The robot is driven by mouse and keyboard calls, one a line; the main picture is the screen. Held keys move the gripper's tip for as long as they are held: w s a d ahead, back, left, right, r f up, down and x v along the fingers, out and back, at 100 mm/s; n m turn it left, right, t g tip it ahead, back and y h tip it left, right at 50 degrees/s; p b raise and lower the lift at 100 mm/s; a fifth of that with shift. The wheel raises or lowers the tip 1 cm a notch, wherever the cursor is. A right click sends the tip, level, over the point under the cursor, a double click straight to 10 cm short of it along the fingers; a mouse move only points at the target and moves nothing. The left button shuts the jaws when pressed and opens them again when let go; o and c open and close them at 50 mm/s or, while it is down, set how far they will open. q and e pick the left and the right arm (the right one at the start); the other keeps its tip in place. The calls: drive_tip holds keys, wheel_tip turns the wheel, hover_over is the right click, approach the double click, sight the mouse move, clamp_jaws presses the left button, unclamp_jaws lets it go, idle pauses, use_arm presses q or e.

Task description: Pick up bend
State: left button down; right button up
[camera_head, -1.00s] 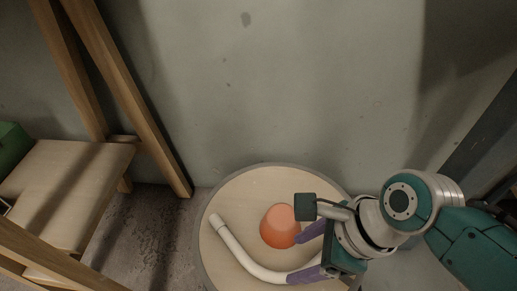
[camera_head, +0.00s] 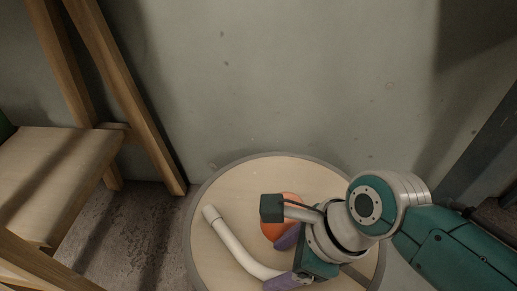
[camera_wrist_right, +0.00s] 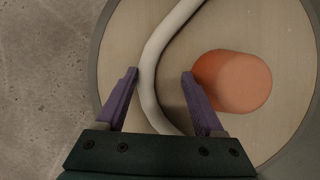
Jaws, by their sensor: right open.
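The bend, a white curved pipe (camera_head: 236,245), lies on a round wooden table top (camera_head: 222,193). In the right wrist view the bend (camera_wrist_right: 150,80) runs between the two purple fingers of my right gripper (camera_wrist_right: 160,75). The gripper is open, with the left finger close beside the pipe and the right finger farther off, by an orange cup-like object. In the head view my right gripper (camera_head: 284,262) is over the bend's lower end, which the fingers partly hide. My left gripper is not in view.
The orange round object (camera_wrist_right: 232,82) stands right beside the right finger; it is partly hidden in the head view (camera_head: 284,201). A wooden frame with a shelf (camera_head: 50,165) stands at the left. A grey wall (camera_head: 290,80) is behind the table.

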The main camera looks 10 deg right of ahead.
drive_tip(key=shift+f, duration=0.15)
drive_tip(key=shift+c, duration=0.5)
clamp_jaws()
